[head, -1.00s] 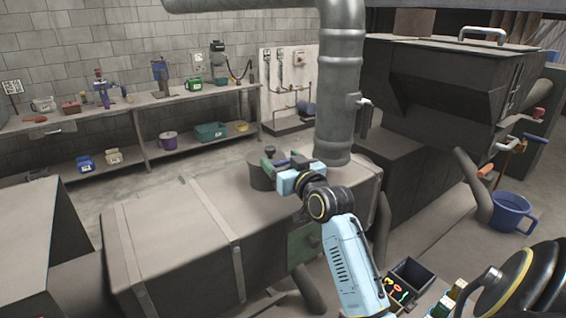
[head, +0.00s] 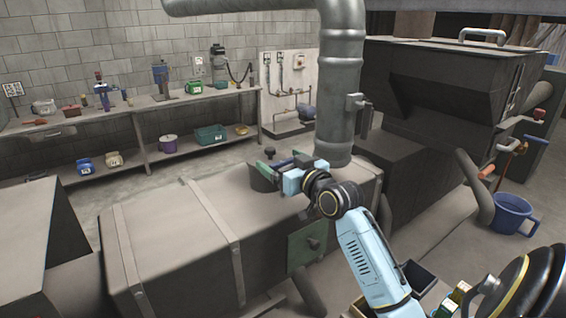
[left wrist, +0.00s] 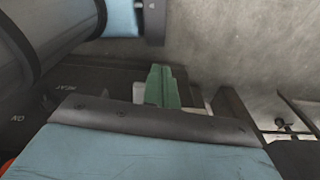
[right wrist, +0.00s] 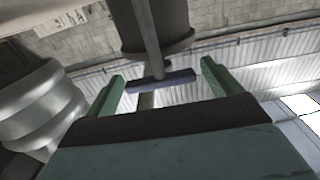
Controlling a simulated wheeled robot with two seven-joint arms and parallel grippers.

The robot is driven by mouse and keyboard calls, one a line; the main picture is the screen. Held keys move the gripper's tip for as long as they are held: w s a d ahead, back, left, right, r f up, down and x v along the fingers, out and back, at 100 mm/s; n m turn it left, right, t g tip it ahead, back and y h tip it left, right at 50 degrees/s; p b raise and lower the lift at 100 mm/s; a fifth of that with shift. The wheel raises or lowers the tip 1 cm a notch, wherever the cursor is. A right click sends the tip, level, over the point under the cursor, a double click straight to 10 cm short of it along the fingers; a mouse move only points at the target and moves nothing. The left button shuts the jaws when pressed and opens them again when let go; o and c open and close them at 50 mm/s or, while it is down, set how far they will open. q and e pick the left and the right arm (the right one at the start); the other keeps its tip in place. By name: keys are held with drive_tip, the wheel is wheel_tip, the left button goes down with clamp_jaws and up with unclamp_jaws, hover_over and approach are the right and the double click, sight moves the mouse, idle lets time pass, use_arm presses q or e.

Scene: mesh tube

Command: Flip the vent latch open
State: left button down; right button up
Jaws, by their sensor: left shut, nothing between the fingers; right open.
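My right gripper (head: 276,166) is beside a dark canister (head: 260,180) on the long brown duct in the head view. In the right wrist view its green fingers (right wrist: 160,86) are apart. A blue-violet bar (right wrist: 160,82) on a thin stem from a dark cylinder (right wrist: 155,35) lies between them, not visibly gripped. A grey fitting (head: 354,102) sits on the vertical pipe (head: 339,70). I cannot tell for sure which part is the vent latch. My left gripper (left wrist: 162,86) shows only in the left wrist view, green fingers together and empty.
The brown duct (head: 165,240) fills the middle, with a green plate (head: 307,245) on its front. A dark hopper (head: 440,90) and a blue bucket (head: 512,214) stand right. A shelved bench (head: 135,115) lines the back wall. The left wrist view shows a dark labelled panel (left wrist: 65,88).

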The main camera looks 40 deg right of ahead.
drive_tip(key=shift+s, duration=0.1)
drive_tip(key=s+a+b, duration=0.1)
drive_tip(key=s+b, duration=0.2)
drive_tip(key=s, duration=1)
drive_tip(key=shift+a, duration=0.15)
drive_tip(key=shift+s, duration=0.1)
